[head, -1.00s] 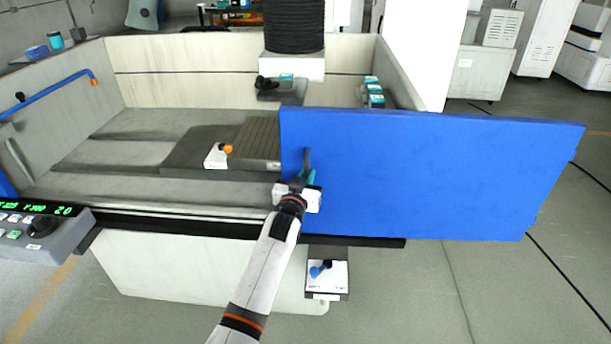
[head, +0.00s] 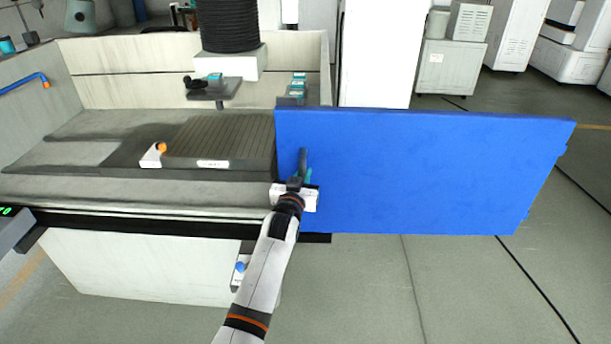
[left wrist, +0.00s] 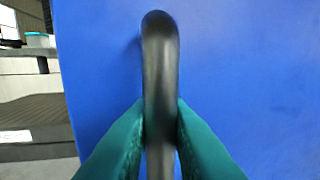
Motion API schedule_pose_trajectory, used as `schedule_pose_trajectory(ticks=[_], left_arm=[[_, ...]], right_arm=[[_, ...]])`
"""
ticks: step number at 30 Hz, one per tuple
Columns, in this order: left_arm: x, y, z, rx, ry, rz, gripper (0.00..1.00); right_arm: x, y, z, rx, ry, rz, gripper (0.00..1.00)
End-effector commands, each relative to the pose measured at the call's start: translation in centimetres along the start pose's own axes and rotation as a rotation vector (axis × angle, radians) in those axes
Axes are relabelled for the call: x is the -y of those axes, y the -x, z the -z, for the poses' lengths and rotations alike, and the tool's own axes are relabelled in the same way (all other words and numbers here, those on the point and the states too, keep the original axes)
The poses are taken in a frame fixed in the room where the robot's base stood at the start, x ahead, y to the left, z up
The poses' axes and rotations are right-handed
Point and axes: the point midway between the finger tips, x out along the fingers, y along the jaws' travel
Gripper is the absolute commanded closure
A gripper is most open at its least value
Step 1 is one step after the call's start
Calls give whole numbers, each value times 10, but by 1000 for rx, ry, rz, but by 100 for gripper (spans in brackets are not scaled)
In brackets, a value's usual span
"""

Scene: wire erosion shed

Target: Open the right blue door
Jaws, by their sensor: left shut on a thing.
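The right blue door (head: 430,170) is a large flat panel in the right half of the head view. It stands to the right of the tank opening and extends well past the tank's right end. Its dark handle (head: 302,163) is near its left edge. My left gripper (head: 300,180) is at that handle. In the left wrist view the teal fingers of my left gripper (left wrist: 160,135) are shut on the black curved handle (left wrist: 160,60), one on each side, with the blue door (left wrist: 250,70) behind. My right gripper is not in view.
The machine tank (head: 130,255) lies open to the left of the door, with a slatted table (head: 225,137) inside. A blue rail (head: 25,80) is on its left wall. The control panel (head: 12,228) is at the left edge. Floor (head: 430,295) is clear at front right.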

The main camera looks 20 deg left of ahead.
Motion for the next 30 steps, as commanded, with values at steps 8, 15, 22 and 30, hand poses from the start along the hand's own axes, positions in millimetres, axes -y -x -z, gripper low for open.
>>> schedule_pose_trajectory(ticks=[8, 15, 22, 30], left_arm=[[1, 0, 2, -2, 1, 1, 100], [1, 0, 1, -1, 1, 1, 65], [0, 0, 0, 0, 1, 1, 65], [0, 21, 2, 0, 1, 1, 65]], right_arm=[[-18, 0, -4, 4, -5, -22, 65], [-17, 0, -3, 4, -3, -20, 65], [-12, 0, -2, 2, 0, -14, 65], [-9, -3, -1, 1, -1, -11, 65]])
